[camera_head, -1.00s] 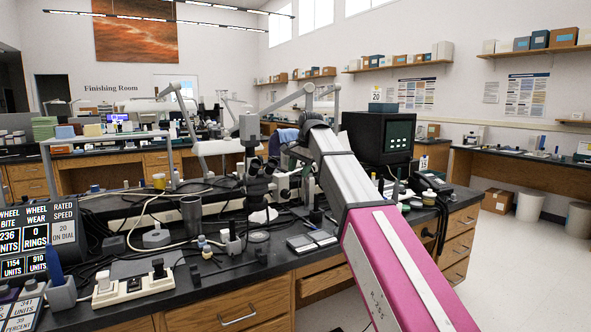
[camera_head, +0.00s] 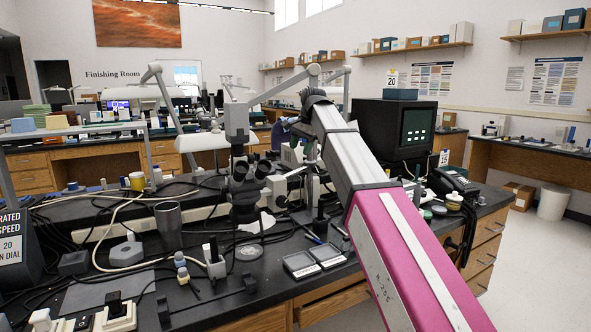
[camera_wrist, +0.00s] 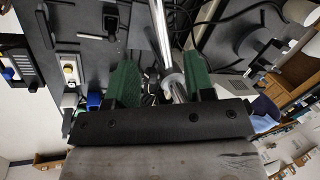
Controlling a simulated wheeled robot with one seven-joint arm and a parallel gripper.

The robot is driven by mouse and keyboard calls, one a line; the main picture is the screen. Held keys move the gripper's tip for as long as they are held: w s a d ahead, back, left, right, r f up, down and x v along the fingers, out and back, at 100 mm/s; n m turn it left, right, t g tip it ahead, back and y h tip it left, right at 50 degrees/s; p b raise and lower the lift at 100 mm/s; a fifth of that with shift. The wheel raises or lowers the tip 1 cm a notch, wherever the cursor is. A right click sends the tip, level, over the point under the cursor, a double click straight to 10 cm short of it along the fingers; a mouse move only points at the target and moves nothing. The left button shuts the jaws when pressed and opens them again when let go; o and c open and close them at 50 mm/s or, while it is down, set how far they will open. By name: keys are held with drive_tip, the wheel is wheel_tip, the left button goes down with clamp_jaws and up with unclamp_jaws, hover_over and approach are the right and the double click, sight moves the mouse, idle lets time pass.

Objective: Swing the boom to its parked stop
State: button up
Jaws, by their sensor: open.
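A grey jointed boom (camera_head: 285,88) rises above the bench in the head view. It runs from a post on the right to the microscope (camera_head: 245,185), whose eyepieces face me.
The dark bench (camera_head: 215,295) is crowded with cables, a grey cup (camera_head: 168,222), small bottles and flat cases (camera_head: 301,264). Open floor lies at the right.

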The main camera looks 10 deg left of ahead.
drive_tip(key=x, duration=0.9)
drive_tip(key=shift+a+f, duration=0.1)
drive_tip(key=shift+f, duration=0.3)
clamp_jaws()
